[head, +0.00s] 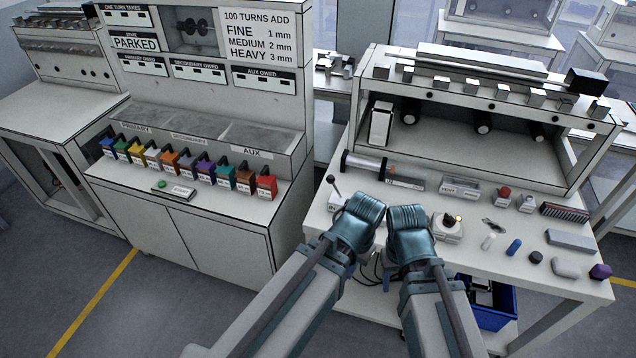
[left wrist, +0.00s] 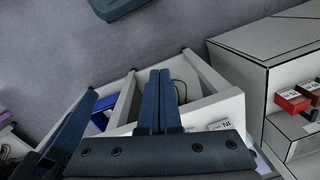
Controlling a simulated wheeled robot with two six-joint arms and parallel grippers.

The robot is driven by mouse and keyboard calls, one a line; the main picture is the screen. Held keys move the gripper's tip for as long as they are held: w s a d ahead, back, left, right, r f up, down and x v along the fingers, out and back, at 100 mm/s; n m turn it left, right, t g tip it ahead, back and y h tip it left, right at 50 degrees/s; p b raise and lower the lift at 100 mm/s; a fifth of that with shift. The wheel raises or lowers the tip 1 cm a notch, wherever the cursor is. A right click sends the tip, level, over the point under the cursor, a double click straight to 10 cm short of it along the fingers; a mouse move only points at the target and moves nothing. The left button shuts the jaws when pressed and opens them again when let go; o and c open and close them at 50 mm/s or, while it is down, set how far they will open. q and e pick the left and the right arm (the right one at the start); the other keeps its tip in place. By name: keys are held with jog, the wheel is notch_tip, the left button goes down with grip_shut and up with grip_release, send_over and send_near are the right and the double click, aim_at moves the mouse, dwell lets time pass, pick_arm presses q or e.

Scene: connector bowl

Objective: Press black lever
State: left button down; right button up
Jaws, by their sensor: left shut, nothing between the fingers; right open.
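A thin lever with a dark round knob (head: 331,179) stands tilted on a small white labelled base (head: 335,203) at the near left corner of the right-hand workbench. My left gripper (head: 364,212) is just right of and nearer than this base, apart from the knob as far as I can tell. In the left wrist view its blue fingers (left wrist: 158,78) are together with nothing between them. A white block marked "IN" (left wrist: 219,126) shows right of them; the knob is not visible there. My right gripper (head: 407,217) is beside the left one, over the bench's front edge; its fingertips are hidden.
A white device with a black knob (head: 447,229) stands right of my right gripper. Small parts lie along the bench front. A glass-tubed cylinder (head: 363,164) lies behind. A blue bin (head: 493,308) is below. Coloured bins (head: 192,167) line the left cabinet.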

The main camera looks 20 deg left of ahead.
aim_at(335, 187)
pick_arm(q)
jog(key=w+a+f+n+t+h+b, duration=0.3)
jog(key=w+f+h+b, duration=0.1)
jog(key=w+b, duration=0.3)
jog(key=w+a+f+n+t+h+b, duration=0.2)
jog(key=w+f+t+h+b, duration=0.15)
jog(key=w+b, duration=0.35)
jog(key=w+a+r+n+t+b, duration=0.2)
jog(key=w+a+n+t+b, duration=0.1)
jog(key=a, duration=0.6)
jog(key=w+a+r+n+t+y+b, duration=0.1)
jog(key=w+a+r+n+t+b, duration=0.2)
jog(key=a+t, duration=0.3)
jog(key=w+a+n, duration=0.1)
jog(key=a, duration=0.2)
jog(key=shift+w+a+n, duration=0.4)
jog(key=shift+r, duration=0.1)
jog(key=s+d+f+b+x, duration=0.1)
jog(key=d+b+x, duration=0.1)
jog(key=x, duration=1.1)
jog(key=shift+d+b, duration=0.25)
jog(key=shift+b, duration=0.35)
